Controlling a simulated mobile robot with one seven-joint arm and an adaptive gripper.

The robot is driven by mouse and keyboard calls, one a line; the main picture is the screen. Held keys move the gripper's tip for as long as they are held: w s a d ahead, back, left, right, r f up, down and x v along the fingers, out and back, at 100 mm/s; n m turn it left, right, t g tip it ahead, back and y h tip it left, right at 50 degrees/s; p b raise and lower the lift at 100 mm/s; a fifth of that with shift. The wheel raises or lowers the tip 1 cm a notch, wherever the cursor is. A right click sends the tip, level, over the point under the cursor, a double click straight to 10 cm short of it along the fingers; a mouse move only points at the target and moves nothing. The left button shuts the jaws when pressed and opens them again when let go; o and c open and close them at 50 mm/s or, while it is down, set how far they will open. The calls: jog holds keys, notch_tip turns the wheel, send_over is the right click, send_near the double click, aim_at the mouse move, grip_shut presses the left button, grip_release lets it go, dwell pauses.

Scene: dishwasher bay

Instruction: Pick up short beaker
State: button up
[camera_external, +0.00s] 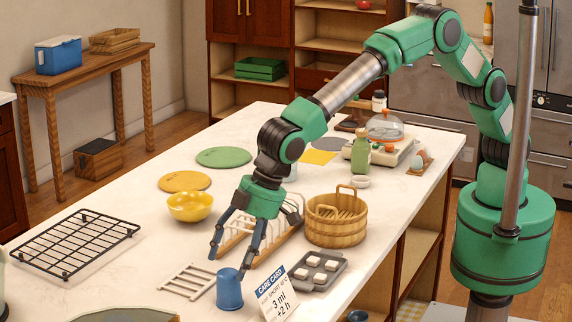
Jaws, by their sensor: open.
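A small blue cup-shaped vessel (229,290) stands near the front edge of the white counter; it looks like the short beaker, though I cannot be sure. It seems to stand mouth down, narrower at the top. My gripper (230,264) points down with its fingers spread, just above and behind the blue vessel. One fingertip is near the vessel's upper right side; I cannot tell whether it touches. Nothing is between the fingers. A pale, partly hidden vessel (291,174) shows behind my arm.
A care card (277,295) stands right of the blue vessel, and a white rack (187,282) lies left of it. A wooden dish rack (285,232), wooden tub (336,222), grey tray (317,272) and yellow bowl (189,206) are nearby.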

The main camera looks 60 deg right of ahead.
aim_at(231, 271)
jog(key=shift+b+x, duration=0.8)
jog(key=shift+x, duration=1.75)
jog(key=shift+s+a, duration=0.1)
jog(key=shift+a, duration=0.05)
jog(key=c, duration=1.1)
